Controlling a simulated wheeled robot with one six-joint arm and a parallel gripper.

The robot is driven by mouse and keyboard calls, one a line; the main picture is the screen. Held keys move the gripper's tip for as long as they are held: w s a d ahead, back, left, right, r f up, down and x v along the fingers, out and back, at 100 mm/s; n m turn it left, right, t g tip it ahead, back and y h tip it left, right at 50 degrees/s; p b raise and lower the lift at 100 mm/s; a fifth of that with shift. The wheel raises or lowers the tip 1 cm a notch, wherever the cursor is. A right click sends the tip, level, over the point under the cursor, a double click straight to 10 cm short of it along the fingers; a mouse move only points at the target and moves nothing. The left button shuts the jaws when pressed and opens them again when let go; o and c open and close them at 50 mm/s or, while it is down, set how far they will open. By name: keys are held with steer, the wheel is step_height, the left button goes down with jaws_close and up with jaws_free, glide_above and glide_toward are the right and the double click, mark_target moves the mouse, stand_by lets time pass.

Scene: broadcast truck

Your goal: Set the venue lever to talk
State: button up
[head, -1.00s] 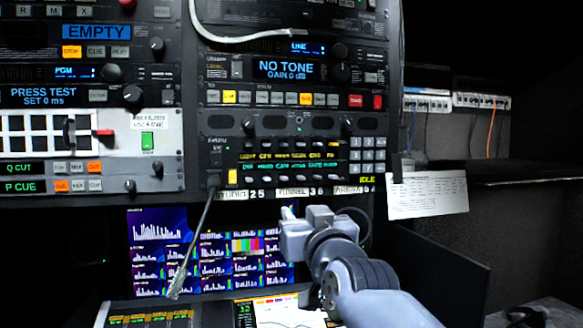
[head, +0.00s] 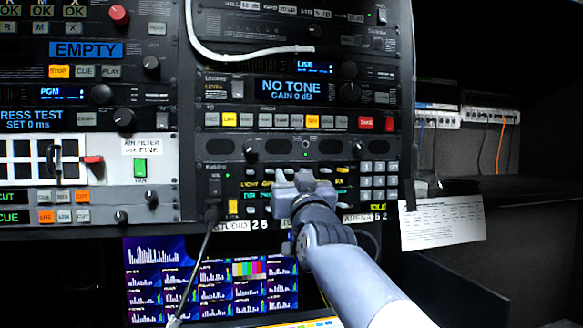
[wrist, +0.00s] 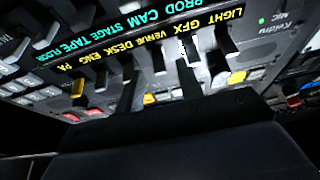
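The intercom panel (head: 222,172) carries a row of small levers with yellow labels above a row with cyan labels. In the wrist view the panel appears upside down, and the yellow VENUE label (wrist: 150,36) sits between GFX and DESK. My gripper (head: 302,180) is in front of the middle of the lever rows and hides the venue lever in the head view. In the wrist view its dark fingers (wrist: 158,85) stand apart, close to the levers near VENUE. The venue lever's position and any contact with it cannot be told.
A keypad (head: 378,182) is right of my gripper on the panel. A gooseneck microphone (head: 197,262) rises at the left. A screen (head: 150,285) is below. Rack units with buttons are above, and a paper sheet (head: 442,224) hangs at the right.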

steer(key=shift+x, duration=0.8)
jaws_close()
